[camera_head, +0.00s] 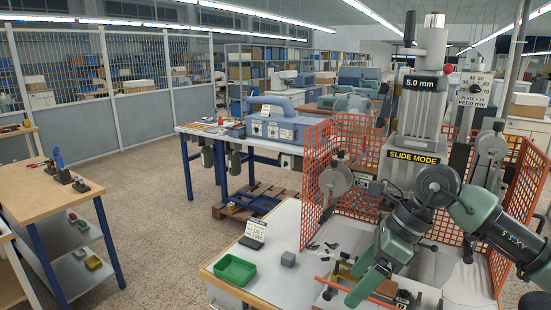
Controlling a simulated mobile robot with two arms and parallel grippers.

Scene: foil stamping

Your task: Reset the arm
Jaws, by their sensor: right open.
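My right arm comes in from the right edge, with grey-green links and dark joints. It reaches over the white-topped workbench (289,220) in front of the stamping machine (413,118). My right gripper (357,283) is open and points down to the left, over the low fixture at the machine's foot. I see nothing held between its fingers. The arm and gripper hide part of the fixture and of the machine's lower body. My left arm and gripper are not in view.
An orange mesh guard (318,180) stands around the machine. Open floor (150,195) lies between this bench and the wooden table (50,190).

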